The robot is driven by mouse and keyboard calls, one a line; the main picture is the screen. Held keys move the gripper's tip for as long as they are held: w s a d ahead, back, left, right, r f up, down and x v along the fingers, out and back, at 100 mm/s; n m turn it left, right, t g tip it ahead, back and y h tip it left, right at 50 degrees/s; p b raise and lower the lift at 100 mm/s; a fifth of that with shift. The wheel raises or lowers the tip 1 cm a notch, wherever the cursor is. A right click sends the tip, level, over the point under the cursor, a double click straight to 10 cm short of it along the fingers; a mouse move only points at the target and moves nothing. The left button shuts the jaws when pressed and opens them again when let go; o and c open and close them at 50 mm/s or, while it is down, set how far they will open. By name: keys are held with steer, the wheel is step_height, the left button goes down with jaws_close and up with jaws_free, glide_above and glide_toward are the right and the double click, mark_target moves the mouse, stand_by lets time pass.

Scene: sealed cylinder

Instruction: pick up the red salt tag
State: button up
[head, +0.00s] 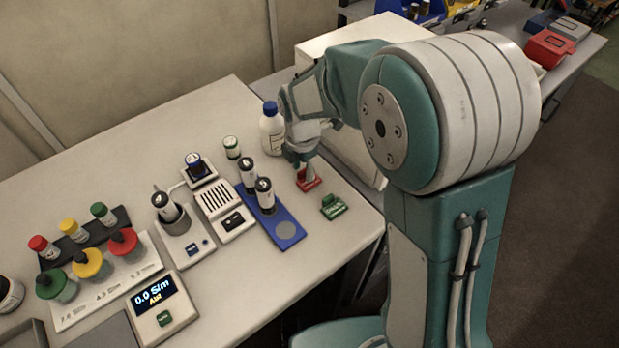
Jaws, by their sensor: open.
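The red salt tag (308,181) lies on the light table, right of the blue tray and behind the green tag (333,207). My gripper (303,166) points down just above the red tag, with its fingertips at or very near the tag's upper part. It is open. The fingers hide some of the tag, and I cannot tell whether they touch it.
A white bottle with a blue cap (272,130) stands close left of my gripper. A blue tray (283,232) with dark-capped vials lies to the left. Devices and coloured jars fill the table further left. The table's right edge is near the green tag.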

steer(key=shift+a+f, duration=0.15)
steer(key=shift+f, duration=0.2)
steer(key=shift+a, duration=0.35)
steer(key=shift+d, duration=0.1)
steer(key=c, duration=0.6)
steer(key=shift+s+d, duration=0.1)
steer(key=shift+d, duration=0.1)
jaws_close()
steer(key=shift+a+f, duration=0.1)
